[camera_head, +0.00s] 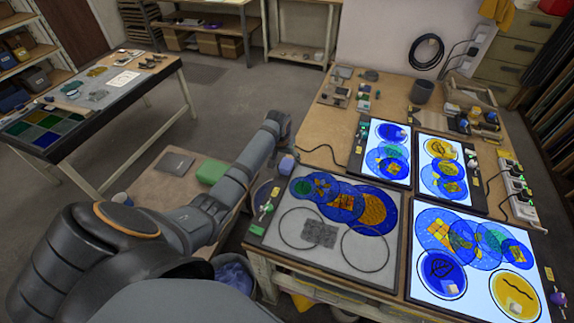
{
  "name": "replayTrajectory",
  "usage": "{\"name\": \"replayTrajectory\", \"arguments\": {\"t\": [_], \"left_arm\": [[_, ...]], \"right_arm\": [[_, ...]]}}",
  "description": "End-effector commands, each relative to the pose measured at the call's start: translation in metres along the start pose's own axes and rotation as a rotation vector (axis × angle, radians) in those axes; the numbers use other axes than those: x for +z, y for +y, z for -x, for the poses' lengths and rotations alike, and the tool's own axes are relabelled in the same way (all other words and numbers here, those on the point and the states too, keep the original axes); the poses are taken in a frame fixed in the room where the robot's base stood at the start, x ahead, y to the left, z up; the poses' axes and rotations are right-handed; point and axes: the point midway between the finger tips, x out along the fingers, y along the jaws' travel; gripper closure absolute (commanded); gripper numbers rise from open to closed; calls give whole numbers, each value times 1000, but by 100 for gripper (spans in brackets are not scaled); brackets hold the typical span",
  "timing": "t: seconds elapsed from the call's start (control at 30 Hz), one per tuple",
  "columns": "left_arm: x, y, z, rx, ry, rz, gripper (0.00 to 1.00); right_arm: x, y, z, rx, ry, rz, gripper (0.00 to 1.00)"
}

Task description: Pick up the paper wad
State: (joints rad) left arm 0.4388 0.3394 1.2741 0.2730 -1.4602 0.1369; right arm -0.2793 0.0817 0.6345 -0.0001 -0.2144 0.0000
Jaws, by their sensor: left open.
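My left arm reaches from the lower left toward the workbench. My left gripper (285,143) is at its far end, over the bench's left edge, small and partly hidden by my own wrist; it is open. A small rounded blue-violet lump (286,165) shows just below the gripper; I cannot tell whether it is the paper wad or whether the fingers touch it. A grey, rough-textured square (319,233) lies flat on the unlit grey panel, apart from the gripper. My right gripper is not in view.
The workbench (310,130) holds an unlit panel (345,258) with coloured glass discs and several lit panels to its right. A dark cup (421,91) stands behind them. A bin with blue contents (235,277) is below the bench's left edge.

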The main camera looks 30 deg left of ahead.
Motion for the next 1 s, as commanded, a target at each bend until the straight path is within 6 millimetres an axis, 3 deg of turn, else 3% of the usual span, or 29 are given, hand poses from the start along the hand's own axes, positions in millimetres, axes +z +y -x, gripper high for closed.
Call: {"name": "replayTrajectory", "arguments": {"t": [0.07,0.2,0.33,0.47,0.77,1.0], "left_arm": [[5,4,-10,1,-6,0,30],[4,3,-29,1,-2,0,30],[3,3,-32,1,1,-1,30],[3,3,-32,0,1,-1,32],[3,3,-32,0,0,-1,72],[4,3,-32,0,0,-1,74]], "right_arm": [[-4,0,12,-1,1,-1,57],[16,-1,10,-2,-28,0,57],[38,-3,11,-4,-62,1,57],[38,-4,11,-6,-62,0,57],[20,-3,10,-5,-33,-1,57],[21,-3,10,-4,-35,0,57]]}}
